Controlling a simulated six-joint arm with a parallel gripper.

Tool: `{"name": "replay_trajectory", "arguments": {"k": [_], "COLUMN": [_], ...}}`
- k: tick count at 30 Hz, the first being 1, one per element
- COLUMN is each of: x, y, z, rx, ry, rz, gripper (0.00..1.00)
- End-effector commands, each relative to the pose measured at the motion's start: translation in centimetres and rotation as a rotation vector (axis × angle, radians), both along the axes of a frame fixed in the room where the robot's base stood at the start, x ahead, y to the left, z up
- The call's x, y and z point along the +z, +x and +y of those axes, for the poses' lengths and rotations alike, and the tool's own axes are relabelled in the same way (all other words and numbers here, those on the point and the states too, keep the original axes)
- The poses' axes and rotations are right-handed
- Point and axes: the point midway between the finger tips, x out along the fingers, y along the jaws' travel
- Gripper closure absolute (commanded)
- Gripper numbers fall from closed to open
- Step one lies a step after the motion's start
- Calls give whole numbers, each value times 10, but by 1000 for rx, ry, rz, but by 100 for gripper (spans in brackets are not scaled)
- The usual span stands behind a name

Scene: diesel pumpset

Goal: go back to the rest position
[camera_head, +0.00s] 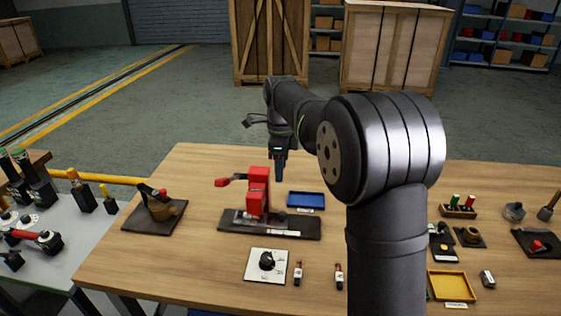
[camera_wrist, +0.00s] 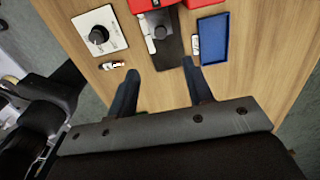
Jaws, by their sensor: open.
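My gripper (camera_head: 279,166) hangs from my bent arm above the far part of the wooden table, pointing down. In the wrist view my gripper (camera_wrist: 160,88) has its two dark fingers spread apart, with nothing between them. In the head view it is near a red device (camera_head: 257,192) on a dark base plate and a blue tray (camera_head: 306,200). In the wrist view the blue tray (camera_wrist: 214,42) lies beyond the right finger and the dark plate (camera_wrist: 168,48) lies ahead of the gap. My upper arm hides part of the table's middle right.
A white plate with a black knob (camera_head: 267,264) and two small labelled items (camera_head: 298,273) (camera_head: 339,276) are at the front. A yellow tray (camera_head: 450,286) and a small rack (camera_head: 458,208) stand right. A brass part on a dark mat (camera_head: 158,208) is left. Air above the table is clear.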

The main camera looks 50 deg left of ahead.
Motion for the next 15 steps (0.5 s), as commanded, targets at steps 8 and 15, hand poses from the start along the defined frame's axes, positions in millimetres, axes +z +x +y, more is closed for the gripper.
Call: {"name": "replay_trajectory", "arguments": {"k": [8, 15], "x": [15, 15], "y": [0, 0], "z": [0, 0], "rx": [0, 0], "ry": [1, 1], "rz": [-1, -1], "gripper": [53, 53]}}
